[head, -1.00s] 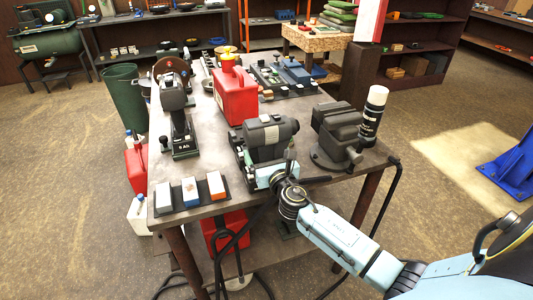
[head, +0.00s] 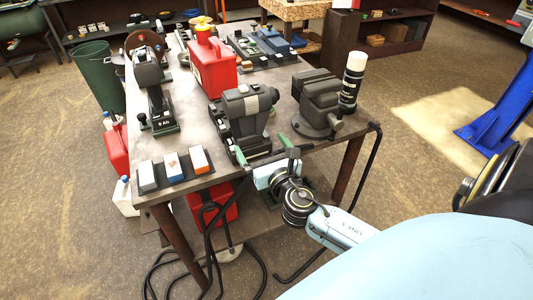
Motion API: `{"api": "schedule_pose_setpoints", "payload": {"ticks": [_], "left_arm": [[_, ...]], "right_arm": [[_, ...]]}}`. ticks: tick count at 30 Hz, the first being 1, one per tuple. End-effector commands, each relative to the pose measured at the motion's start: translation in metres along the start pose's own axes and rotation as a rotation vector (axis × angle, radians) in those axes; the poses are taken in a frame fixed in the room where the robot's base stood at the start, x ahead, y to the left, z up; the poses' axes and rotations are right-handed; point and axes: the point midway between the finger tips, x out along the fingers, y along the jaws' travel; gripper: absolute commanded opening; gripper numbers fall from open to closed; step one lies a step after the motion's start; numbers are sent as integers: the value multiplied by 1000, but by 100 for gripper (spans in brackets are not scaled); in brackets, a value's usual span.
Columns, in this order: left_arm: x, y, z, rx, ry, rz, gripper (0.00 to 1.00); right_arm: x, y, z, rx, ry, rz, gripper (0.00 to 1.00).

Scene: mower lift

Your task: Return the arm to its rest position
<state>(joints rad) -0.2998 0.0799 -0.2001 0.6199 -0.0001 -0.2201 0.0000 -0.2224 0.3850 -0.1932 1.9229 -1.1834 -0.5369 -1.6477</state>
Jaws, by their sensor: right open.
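My right arm enters from the lower right, with a large pale-blue link close to the camera. My right gripper (head: 264,148) is at the front edge of the workbench (head: 200,88), in front of the dark bench grinder (head: 246,118). Its two greenish fingers are spread apart and I see nothing held between them. The picture does not clearly show whether a finger touches the bench edge or the grinder. My left gripper is not in view.
A vise (head: 318,102) and a spray can (head: 352,80) stand right of the grinder. A red fuel can (head: 211,67) is behind it. Three blocks (head: 172,165) lie at the front left. Black cables (head: 210,225) hang below the front edge. Open floor (head: 395,190) lies to the right.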

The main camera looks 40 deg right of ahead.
Motion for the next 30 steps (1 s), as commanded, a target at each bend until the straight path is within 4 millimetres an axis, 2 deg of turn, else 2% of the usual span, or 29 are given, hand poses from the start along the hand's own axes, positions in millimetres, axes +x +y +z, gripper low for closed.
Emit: {"api": "schedule_pose_setpoints", "payload": {"ticks": [3, 6, 14, 17, 20, 23, 24, 26, 27, 29, 30], "left_arm": [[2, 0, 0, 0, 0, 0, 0], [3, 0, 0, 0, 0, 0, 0], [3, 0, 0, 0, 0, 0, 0], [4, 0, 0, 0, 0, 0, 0], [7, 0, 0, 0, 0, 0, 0], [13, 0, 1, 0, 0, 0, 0], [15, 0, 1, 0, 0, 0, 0], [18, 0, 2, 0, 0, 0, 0], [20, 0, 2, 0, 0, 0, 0], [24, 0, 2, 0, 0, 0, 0], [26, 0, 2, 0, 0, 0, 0]], "right_arm": [[-16, 0, -1, -1, 0, 0, 100], [-24, 0, 0, 0, -1, 1, 100], [-28, 0, 1, 1, -3, 0, 100], [-28, -1, -12, 32, 25, -3, 100], [-29, -5, -51, 136, 111, -17, 100], [-37, -10, -117, 324, 253, -60, 100], [-44, -13, -148, 418, 317, -90, 100], [-57, -17, -193, 561, 410, -148, 100], [-68, -19, -222, 658, 469, -194, 100], [-87, -22, -264, 804, 549, -275, 100], [-102, -24, -291, 902, 599, -337, 100]]}}
